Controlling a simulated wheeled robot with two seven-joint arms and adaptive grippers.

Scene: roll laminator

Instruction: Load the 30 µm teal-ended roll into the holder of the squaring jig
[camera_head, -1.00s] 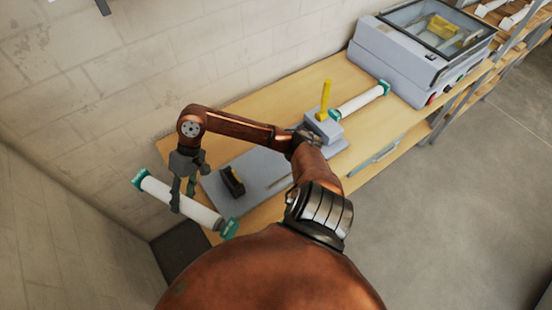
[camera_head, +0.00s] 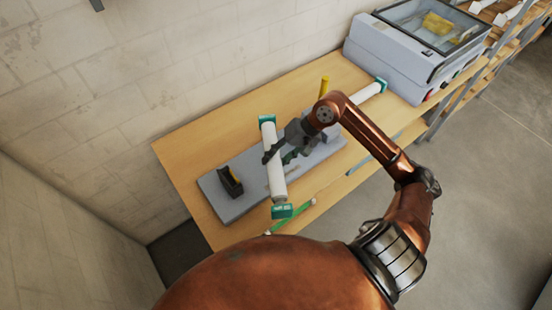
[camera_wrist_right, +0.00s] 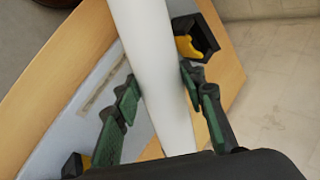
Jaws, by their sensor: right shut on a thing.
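My right gripper (camera_head: 277,153) is shut on a white roll (camera_head: 274,170) with teal ends, gripping it near the middle. The roll is held above the squaring jig's grey plate (camera_head: 215,191), and its near teal end reaches past the plate's front edge. In the wrist view the roll (camera_wrist_right: 150,60) passes between the green-padded fingers (camera_wrist_right: 160,95). A black and yellow holder (camera_head: 230,182) stands on the plate left of the roll, empty and apart from it; a black and yellow holder (camera_wrist_right: 195,40) shows in the wrist view. No thickness marking is readable. My left gripper is not in view.
A second teal-ended roll (camera_head: 366,95) lies at the right, beside the grey laminator (camera_head: 400,60). A yellow upright handle (camera_head: 324,86) stands behind my wrist. A green strip (camera_head: 295,216) lies at the table's front edge. The table's back left (camera_head: 190,145) is clear.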

